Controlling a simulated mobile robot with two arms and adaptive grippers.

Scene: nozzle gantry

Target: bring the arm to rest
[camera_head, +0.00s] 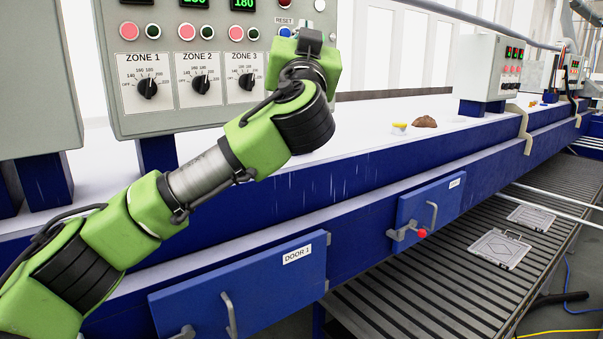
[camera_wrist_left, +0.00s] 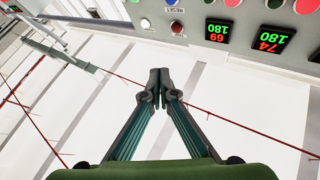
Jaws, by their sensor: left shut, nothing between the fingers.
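My left arm (camera_head: 206,173) comes in from the left in the head view, green and grey, and reaches up in front of the control panel. Its wrist (camera_head: 314,65) is beside the panel's lower right corner and hides the left gripper there. In the left wrist view my left gripper (camera_wrist_left: 160,84) is shut, its fingertips together with nothing between them. It points toward the pale background with red lines, apart from the panel, which shows upside down at the top. My right gripper is in neither view.
The grey control panel (camera_head: 199,108) has zone knobs and buttons close to my wrist. A blue bench with DOOR 1 (camera_head: 240,280) runs below the arm. A brown lump (camera_head: 424,122) lies on the bench top. A slatted conveyor (camera_head: 420,300) is at lower right.

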